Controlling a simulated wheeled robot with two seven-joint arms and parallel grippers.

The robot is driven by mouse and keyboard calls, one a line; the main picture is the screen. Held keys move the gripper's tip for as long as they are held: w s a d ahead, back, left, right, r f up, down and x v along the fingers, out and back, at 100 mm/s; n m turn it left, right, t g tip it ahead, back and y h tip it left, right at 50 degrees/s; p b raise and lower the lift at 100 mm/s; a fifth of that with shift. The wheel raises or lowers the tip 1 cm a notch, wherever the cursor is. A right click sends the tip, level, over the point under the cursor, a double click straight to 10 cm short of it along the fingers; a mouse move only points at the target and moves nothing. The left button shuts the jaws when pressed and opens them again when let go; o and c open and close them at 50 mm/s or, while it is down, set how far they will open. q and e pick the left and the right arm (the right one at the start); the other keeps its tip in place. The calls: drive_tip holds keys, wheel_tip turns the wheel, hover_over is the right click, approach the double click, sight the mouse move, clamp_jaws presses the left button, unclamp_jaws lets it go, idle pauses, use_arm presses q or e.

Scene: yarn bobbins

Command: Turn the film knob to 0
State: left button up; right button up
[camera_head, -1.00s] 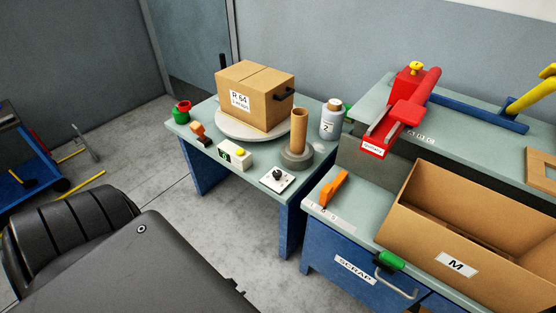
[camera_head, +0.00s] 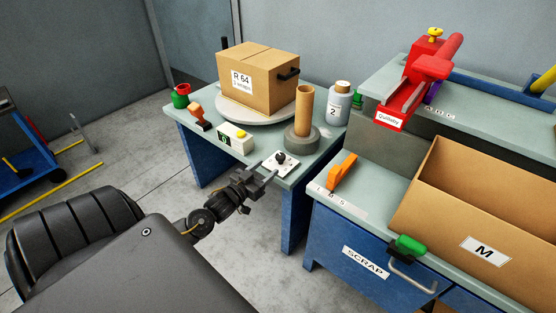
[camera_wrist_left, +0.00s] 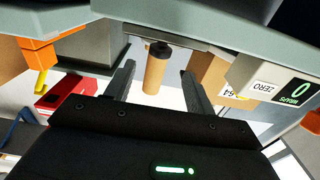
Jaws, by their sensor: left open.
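The film knob (camera_head: 280,157) is a small black knob on a white plate (camera_head: 290,167) near the front right corner of the small table. My left gripper (camera_head: 266,171) is open, with its fingers just in front of the plate and reaching toward the knob. In the left wrist view, the fingers (camera_wrist_left: 158,82) stand apart with nothing held between them. A dark round thing, seemingly the knob (camera_wrist_left: 160,49), shows beyond and between them. I cannot tell whether a finger touches it. The knob's pointer and scale are too small to read. My right gripper is not in view.
A brown tube on a grey base (camera_head: 302,138) stands just behind the knob. A white counter box (camera_head: 236,139) with a yellow button is left of it. A box marked R 64 (camera_head: 257,80) sits on a round turntable. The scrap cabinet (camera_head: 350,245) is at right.

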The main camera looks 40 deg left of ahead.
sight(277, 159)
use_arm(q)
drive_tip(key=w, duration=0.7)
drive_tip(key=shift+w+a+f+b, duration=0.1)
drive_tip(key=shift+w+b, duration=0.05)
drive_tip(key=shift+b, duration=0.15)
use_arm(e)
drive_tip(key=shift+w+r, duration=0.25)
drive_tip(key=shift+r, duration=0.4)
use_arm(q)
drive_tip(key=shift+c, duration=0.2)
